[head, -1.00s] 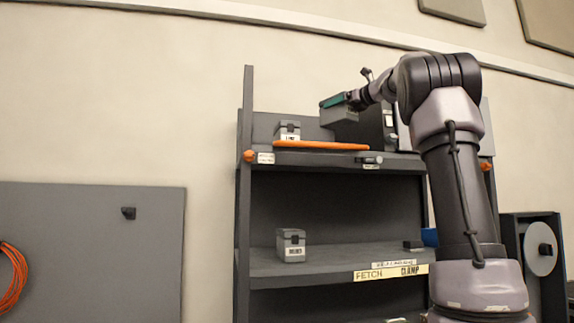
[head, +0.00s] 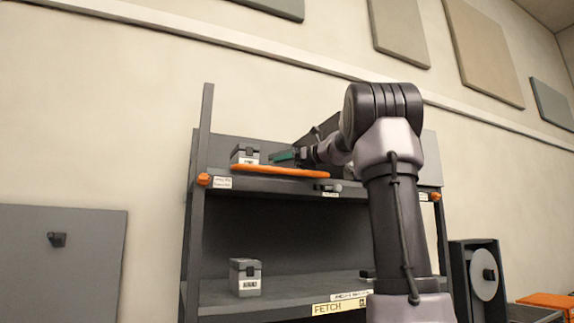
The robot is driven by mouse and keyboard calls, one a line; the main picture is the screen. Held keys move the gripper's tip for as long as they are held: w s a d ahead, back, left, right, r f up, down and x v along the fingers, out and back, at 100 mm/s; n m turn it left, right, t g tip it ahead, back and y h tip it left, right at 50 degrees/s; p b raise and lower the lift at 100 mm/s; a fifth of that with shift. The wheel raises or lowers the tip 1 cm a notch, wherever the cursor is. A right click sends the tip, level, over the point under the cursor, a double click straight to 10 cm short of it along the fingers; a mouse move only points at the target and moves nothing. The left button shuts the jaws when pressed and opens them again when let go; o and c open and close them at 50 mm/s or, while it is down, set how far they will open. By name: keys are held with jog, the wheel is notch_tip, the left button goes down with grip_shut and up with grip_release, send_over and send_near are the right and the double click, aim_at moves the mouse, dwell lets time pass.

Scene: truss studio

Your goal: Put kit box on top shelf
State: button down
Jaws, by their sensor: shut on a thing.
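My gripper (head: 299,154) is over the top shelf (head: 230,183), behind its orange front strip and left of my raised forearm. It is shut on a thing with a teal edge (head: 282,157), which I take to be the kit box. Most of that thing is hidden by the strip and my gripper, so I cannot tell whether it touches the shelf. A small grey latched box (head: 245,154) with a white label stands on the top shelf, just left of the held thing.
The orange strip (head: 280,170) runs along the top shelf's front edge. A second grey labelled box (head: 245,277) stands on the lower shelf (head: 285,291). A tall dark post (head: 200,140) rises at the rack's left side. My arm hides the rack's right part.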

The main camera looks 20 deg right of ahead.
jog(key=shift+f, duration=0.2)
jog(key=shift+f, duration=0.15)
grip_release()
jog(key=shift+s+d, duration=0.1)
jog(key=shift+s, duration=0.1)
jog(key=v, duration=1.1)
jog(key=shift+s, duration=0.3)
jog(key=shift+d, duration=0.1)
